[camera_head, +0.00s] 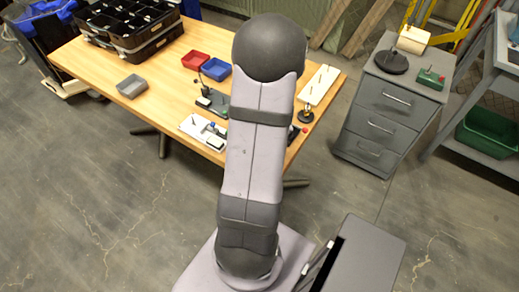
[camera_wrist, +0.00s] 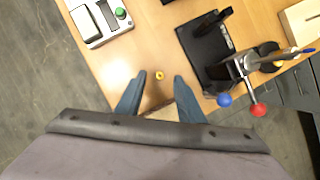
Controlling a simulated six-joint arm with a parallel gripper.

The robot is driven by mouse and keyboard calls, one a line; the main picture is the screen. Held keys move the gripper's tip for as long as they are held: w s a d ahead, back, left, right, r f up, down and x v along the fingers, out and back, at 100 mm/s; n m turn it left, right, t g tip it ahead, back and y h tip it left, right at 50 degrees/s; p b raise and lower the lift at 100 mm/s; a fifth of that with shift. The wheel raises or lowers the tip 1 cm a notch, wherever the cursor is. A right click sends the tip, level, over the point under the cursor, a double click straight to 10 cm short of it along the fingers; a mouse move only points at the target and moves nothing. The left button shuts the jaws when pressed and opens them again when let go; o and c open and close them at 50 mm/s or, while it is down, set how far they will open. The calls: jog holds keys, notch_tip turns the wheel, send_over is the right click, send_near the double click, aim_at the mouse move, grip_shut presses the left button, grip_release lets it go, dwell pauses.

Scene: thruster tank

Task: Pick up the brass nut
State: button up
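The brass nut (camera_wrist: 159,75) is a small yellow-gold ring lying on the wooden table near its edge, in the middle of the wrist view. My gripper (camera_wrist: 160,79) is open, with its two blue-grey fingers apart. In the wrist view the nut appears between the fingertips, with clear gaps on both sides. I cannot tell how high the fingertips are above the table. In the head view my own arm hides the nut and the gripper.
A white device with a green button (camera_wrist: 120,13) is left of the nut. A black stand (camera_wrist: 205,50) and a metal fixture with blue and red balls (camera_wrist: 259,110) are at right. Red (camera_head: 195,60) and blue (camera_head: 217,69) trays lie farther back. Bare tabletop surrounds the nut.

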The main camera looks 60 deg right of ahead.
jog(key=shift+b+x, duration=0.35)
jog(key=shift+x, duration=0.75)
grip_shut()
jog(key=shift+r, duration=0.15)
notch_tip(320, 180, up, 10)
jog(key=p, duration=0.8)
jog(key=shift+a, duration=0.1)
